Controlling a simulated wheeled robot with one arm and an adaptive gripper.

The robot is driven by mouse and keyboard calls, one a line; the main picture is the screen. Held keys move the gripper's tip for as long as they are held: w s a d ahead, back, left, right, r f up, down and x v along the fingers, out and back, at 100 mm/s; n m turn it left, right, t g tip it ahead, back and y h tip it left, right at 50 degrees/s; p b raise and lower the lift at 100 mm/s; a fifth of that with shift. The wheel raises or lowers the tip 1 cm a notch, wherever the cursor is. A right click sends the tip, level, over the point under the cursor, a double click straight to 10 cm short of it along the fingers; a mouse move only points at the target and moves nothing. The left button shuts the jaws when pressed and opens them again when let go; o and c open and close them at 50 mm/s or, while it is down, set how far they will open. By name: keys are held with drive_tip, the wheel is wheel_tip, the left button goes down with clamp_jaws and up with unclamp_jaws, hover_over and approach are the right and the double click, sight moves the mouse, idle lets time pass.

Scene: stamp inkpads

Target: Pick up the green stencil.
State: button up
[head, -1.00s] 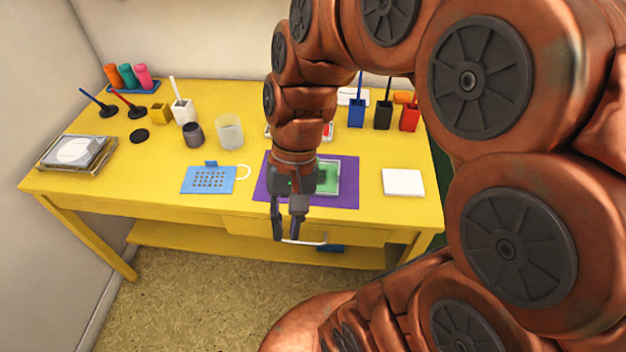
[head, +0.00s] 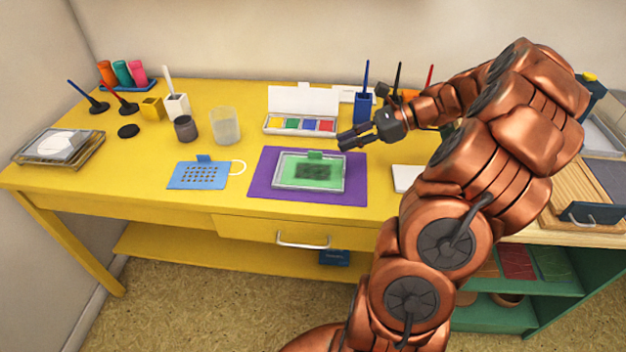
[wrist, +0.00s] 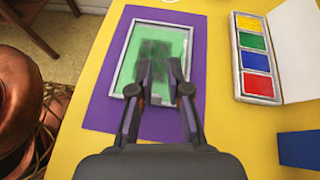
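The green stencil (head: 298,172) is a flat green sheet with a dark patterned patch and a small raised tab at its far edge. It lies in a grey-rimmed tray (head: 277,184) on a purple mat (head: 258,190). In the wrist view the green stencil (wrist: 140,45) is ahead of and partly behind the fingers, which hide part of its right side. My gripper (head: 346,139) is above the table, beyond the tray's far right corner. Its fingertips (wrist: 160,68) are apart with nothing between them.
A blue stencil (head: 190,180) with a white ring beside it lies left of the mat. An open paint box (head: 300,125) stands behind the mat, and a blue brush holder (head: 364,108) is near my gripper. A white block (head: 405,177) lies to the right.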

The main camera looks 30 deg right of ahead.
sight(322, 159)
drive_tip(key=d+m, duration=0.1)
drive_tip(key=d, duration=0.1)
drive_tip(key=d+f+t, duration=0.1)
drive_tip(key=s+d+f+m+t+b, duration=0.1)
drive_tip(key=d, duration=0.1)
drive_tip(key=shift+d+f+m, duration=0.25)
drive_tip(key=shift+d+m, duration=0.05)
drive_tip(key=b+x, duration=0.1)
drive_tip(key=x, duration=1)
drive_tip(key=shift+w+a, duration=0.25)
drive_tip(key=shift+a, duration=0.05)
clamp_jaws()
